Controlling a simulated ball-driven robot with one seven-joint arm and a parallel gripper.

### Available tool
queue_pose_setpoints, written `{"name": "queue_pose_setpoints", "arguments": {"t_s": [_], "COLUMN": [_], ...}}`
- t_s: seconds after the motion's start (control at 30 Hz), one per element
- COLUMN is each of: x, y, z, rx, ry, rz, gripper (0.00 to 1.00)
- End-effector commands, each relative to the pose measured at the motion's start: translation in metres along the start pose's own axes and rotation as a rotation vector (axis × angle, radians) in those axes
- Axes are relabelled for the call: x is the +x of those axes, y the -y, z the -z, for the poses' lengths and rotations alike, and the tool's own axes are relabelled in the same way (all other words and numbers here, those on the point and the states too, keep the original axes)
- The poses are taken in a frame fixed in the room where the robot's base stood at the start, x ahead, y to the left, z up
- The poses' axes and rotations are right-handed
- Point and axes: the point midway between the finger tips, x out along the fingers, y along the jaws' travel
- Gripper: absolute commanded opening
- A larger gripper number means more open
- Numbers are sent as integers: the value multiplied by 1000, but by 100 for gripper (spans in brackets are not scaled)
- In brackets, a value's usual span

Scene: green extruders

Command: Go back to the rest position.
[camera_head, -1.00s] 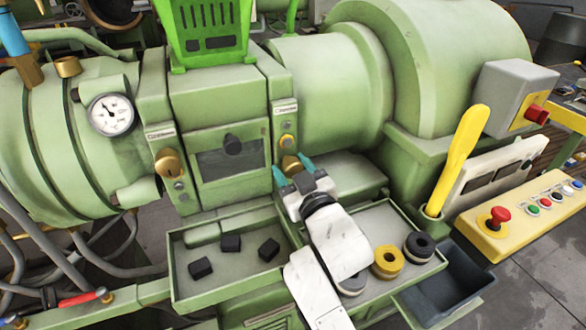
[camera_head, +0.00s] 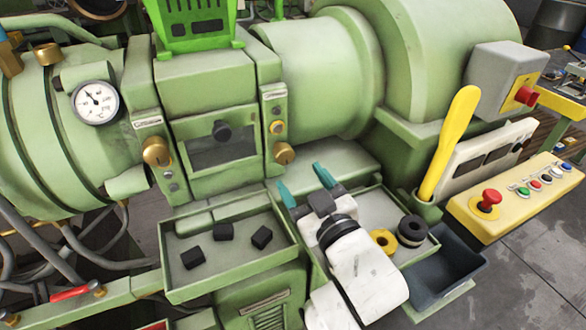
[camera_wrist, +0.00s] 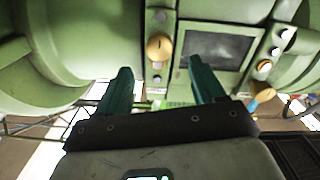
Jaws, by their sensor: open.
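My gripper (camera_head: 303,181) is open and empty, its two teal fingers spread apart. In the head view it is over the right part of the machine's front, just in front of the right brass knob (camera_head: 284,153) and apart from it. The left brass knob (camera_head: 156,151) is on the other side of the dark window (camera_head: 221,148). In the wrist view my gripper (camera_wrist: 160,70) points toward the green extruder's front panel, with nothing between its fingers. A brass knob (camera_wrist: 158,47) and the window (camera_wrist: 220,48) show beyond the fingers.
A left tray (camera_head: 178,290) holds black blocks. A right tray (camera_head: 410,265), partly hidden by my arm, holds yellow and black rings (camera_head: 413,229). A yellow lever (camera_head: 449,140) stands right of it. A yellow button panel (camera_head: 465,214) and a dark bin (camera_head: 450,270) lie farther right.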

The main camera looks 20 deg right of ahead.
Motion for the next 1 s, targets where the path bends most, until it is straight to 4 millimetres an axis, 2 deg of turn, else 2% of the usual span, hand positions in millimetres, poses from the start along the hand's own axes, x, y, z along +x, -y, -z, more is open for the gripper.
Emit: {"name": "queue_pose_setpoints", "arguments": {"t_s": [0.1,0.23,1.0], "x": [-12,-18,-18], "y": [1,0,0], "z": [-1,0,0], "rx": [0,1,0], "ry": [2,0,1], "rz": [1,1,1], "gripper": [69,69,69]}}
